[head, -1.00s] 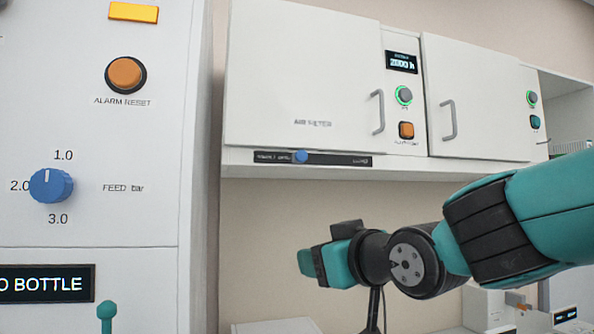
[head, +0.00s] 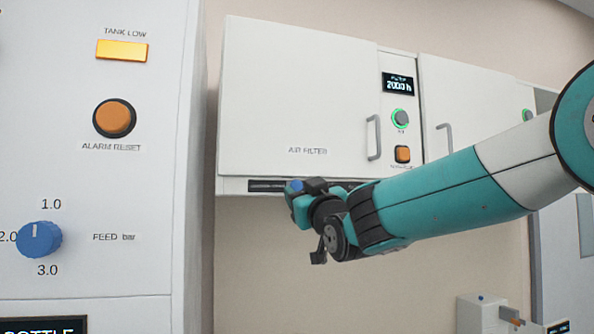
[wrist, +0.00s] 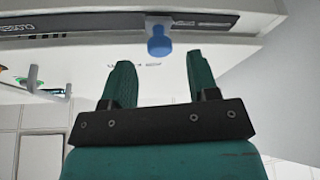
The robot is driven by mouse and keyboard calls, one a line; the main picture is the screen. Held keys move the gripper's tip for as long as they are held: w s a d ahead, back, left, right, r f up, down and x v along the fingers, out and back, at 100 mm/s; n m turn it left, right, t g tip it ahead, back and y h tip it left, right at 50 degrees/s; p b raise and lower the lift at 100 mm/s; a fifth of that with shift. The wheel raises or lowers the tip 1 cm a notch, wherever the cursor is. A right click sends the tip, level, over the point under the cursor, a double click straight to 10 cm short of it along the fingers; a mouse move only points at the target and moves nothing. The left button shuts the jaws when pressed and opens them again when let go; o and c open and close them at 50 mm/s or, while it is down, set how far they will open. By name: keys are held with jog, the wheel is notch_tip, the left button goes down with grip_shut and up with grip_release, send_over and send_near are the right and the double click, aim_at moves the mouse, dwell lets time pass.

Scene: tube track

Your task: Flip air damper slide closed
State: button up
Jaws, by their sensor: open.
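The damper slide is a dark strip (head: 265,186) along the bottom edge of the AIR FILTER cabinet, with a blue knob (head: 297,186) left of its middle. My gripper (head: 303,190) is at the knob in the head view and hides much of the strip's right part. In the wrist view the blue knob (wrist: 158,42) hangs from the dark strip (wrist: 90,32), just beyond and between my open fingertips (wrist: 161,72). A small gap shows between the fingertips and the knob. The strip's lettering appears upside down there and is hard to read.
The AIR FILTER door (head: 290,100) is shut, with a handle (head: 374,138) on its right. A tall panel (head: 130,215) with the blue FEED dial (head: 40,240) stands close on the left. The space below the cabinet is free.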

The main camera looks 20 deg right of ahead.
aim_at(298, 187)
jog(key=p+x, duration=0.1)
jog(key=x, duration=0.3)
jog(key=shift+w+r+p, duration=0.1)
jog(key=shift+w+p, duration=0.05)
jog(key=shift+p, duration=0.25)
jog(key=shift+c, duration=0.4)
grip_shut()
jog(key=shift+d, duration=0.1)
